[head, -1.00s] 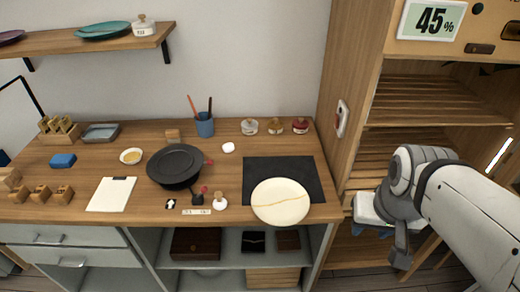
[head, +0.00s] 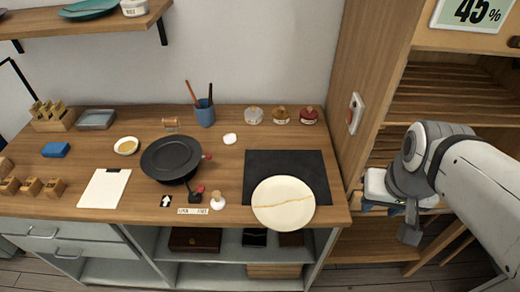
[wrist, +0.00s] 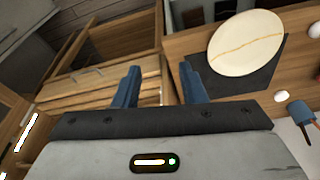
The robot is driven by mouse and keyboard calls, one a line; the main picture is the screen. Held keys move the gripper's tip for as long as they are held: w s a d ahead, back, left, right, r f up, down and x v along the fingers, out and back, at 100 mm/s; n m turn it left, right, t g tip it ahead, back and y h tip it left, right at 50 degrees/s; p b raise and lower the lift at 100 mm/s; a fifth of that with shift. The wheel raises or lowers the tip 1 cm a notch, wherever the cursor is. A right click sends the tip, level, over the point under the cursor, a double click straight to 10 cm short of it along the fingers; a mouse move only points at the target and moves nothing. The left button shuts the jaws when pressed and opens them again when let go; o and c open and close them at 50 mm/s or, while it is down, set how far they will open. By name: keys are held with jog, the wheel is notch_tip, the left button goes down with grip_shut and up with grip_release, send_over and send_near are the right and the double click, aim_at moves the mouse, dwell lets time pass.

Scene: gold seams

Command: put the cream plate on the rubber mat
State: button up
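The cream plate (head: 284,212) with a gold seam lies on the front part of the black rubber mat (head: 262,164), near the table's front edge. It covers the mat's front edge and sticks out past it toward me. In the wrist view the plate (wrist: 246,43) and the mat (wrist: 252,84) show at the upper right. My gripper (wrist: 155,85) is open and empty, its two blue fingers apart. In the head view my gripper (head: 382,206) is off the table's right end, apart from the plate.
A black pan (head: 171,159) sits left of the mat. A stamp (head: 217,200) with a pale knob and a small label strip (head: 193,211) are near the front edge. Jars (head: 281,116) stand behind the mat. A wooden cabinet (head: 350,60) rises at the right.

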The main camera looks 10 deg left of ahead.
jog(key=w+a+f+n+g+h+b, duration=0.2)
jog(key=a+f+n+h+b, duration=0.4)
jog(key=a, duration=0.7)
jog(key=n+t+h+b, duration=0.1)
jog(key=n+t+b, duration=0.1)
jog(key=n+t, duration=0.35)
send_near(266, 223)
jog(key=shift+w+n+g, duration=0.25)
jog(key=shift+n, duration=0.1)
jog(key=shift+d+f, duration=0.1)
jog(key=shift+x, duration=3.85)
jog(key=shift+c, duration=0.4)
grip_shut()
